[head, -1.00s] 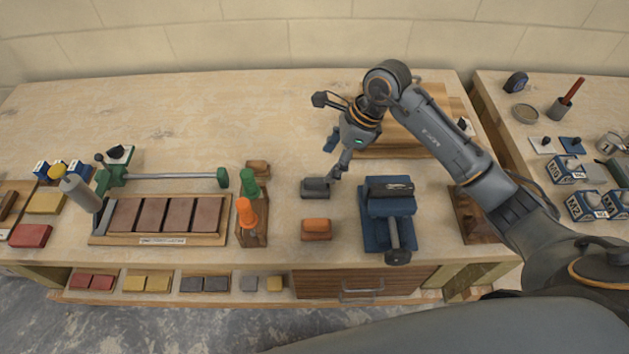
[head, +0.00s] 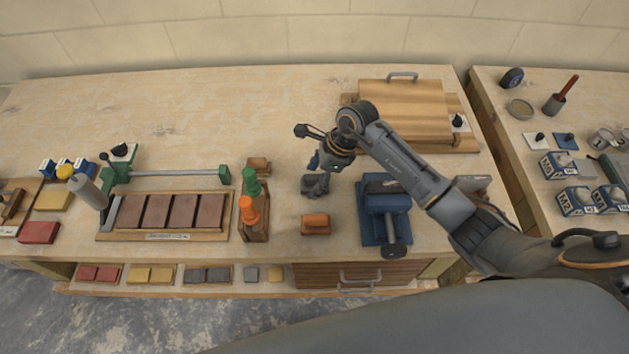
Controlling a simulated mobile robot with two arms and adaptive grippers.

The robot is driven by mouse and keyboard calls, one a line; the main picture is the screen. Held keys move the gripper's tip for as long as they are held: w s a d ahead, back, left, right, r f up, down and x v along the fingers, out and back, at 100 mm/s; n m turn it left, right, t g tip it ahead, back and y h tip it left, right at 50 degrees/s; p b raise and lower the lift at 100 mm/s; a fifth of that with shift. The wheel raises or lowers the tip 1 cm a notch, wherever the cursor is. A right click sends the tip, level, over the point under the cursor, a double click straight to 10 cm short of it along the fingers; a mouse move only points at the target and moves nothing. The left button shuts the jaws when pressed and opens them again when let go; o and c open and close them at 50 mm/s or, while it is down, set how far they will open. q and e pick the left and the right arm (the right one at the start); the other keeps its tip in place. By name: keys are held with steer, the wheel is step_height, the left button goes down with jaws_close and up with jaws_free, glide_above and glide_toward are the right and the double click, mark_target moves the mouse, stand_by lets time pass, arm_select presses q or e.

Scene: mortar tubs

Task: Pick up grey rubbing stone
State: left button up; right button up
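The grey rubbing stone (head: 309,190) lies on the workbench between the bottle rack and the blue vise, behind an orange-brown block. My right gripper (head: 318,178) comes down over it from behind and hides part of its top. The fingertips are dark against the grey stone, so I cannot tell whether they are open or shut, or whether they touch it. My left gripper is not in view.
The orange-brown block (head: 316,224) lies just in front. The blue vise (head: 385,215) stands to the right, and a rack with green and orange bottles (head: 249,209) to the left. A wooden lidded box (head: 402,105) is behind. The back left bench is clear.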

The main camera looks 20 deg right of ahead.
steer(key=c, duration=1.3)
steer(key=shift+o, duration=0.2)
steer(key=shift+r, duration=0.1)
steer(key=shift+r+b, duration=0.6)
steer(key=shift+w+r+b, duration=0.1)
steer(key=shift+r+b, duration=0.45)
steer(key=shift+r, duration=0.1)
steer(key=s+r+b, duration=0.4)
steer(key=s+r, duration=0.6)
steer(key=s, duration=0.4)
steer(key=shift+s+a+r, duration=0.15)
steer(key=shift+r, duration=0.05)
